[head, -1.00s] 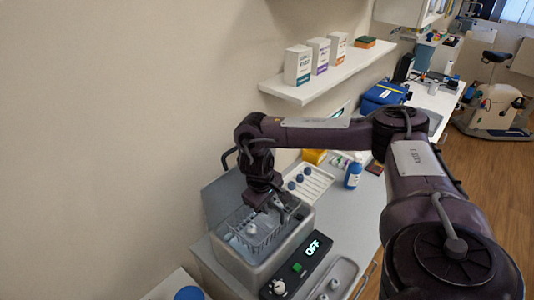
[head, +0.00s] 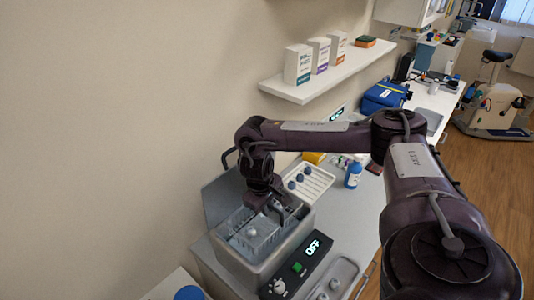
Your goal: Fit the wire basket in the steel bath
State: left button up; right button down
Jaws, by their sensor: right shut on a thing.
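The steel bath (head: 280,249) stands on the counter at lower middle, its lid raised at the back left. The wire basket (head: 262,241) is within the bath's opening, with a pale round thing in it. I cannot tell whether it rests on the bottom. My right gripper (head: 270,211) is over the basket's far right side, pointing down and shut on the basket. The arm and wrist hide its fingertips and part of the basket's far side. My left gripper is not in view.
A control panel (head: 298,267) reading OFF is at the bath's front. A white rack (head: 318,183) with dark blue caps and a blue bottle (head: 353,174) stand behind it. A wall shelf (head: 310,86) with boxes overhangs the counter.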

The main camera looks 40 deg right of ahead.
aim_at(268, 222)
jog(key=shift+f+b, duration=0.4)
jog(key=shift+f, duration=2.55)
dwell(3.9)
jog(key=c, duration=1.8)
grip_release()
jog(key=shift+r, duration=0.15)
